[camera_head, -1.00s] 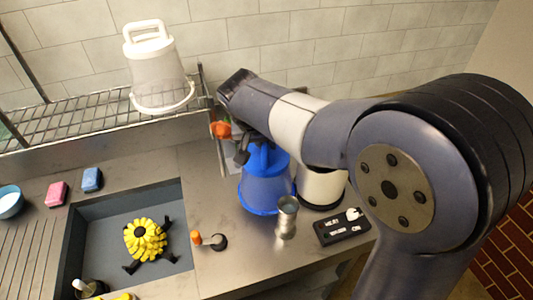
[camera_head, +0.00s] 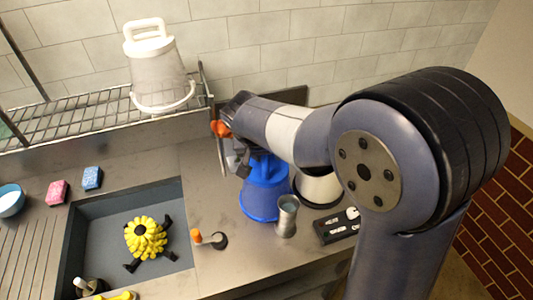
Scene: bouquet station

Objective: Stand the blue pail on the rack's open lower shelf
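The blue pail (camera_head: 264,192) stands upright on the steel counter, right of the sink. Its top is partly covered by my arm. My gripper (camera_head: 243,168) hangs at the pail's upper left, mostly hidden behind my own arm. I cannot tell whether its fingers are open or touch the pail's handle. The wire rack (camera_head: 75,113) is at the back left, with one wire shelf in view. A white pail (camera_head: 160,85) stands on the right end of that shelf, and the shelf's left part is bare.
A metal cup (camera_head: 287,216) stands close to the blue pail's right. A white-and-black container (camera_head: 318,187) and a black switch panel (camera_head: 337,225) are farther right. An orange-tipped tap lever (camera_head: 210,239) is beside the sink (camera_head: 116,220). An orange object (camera_head: 221,129) is near my wrist.

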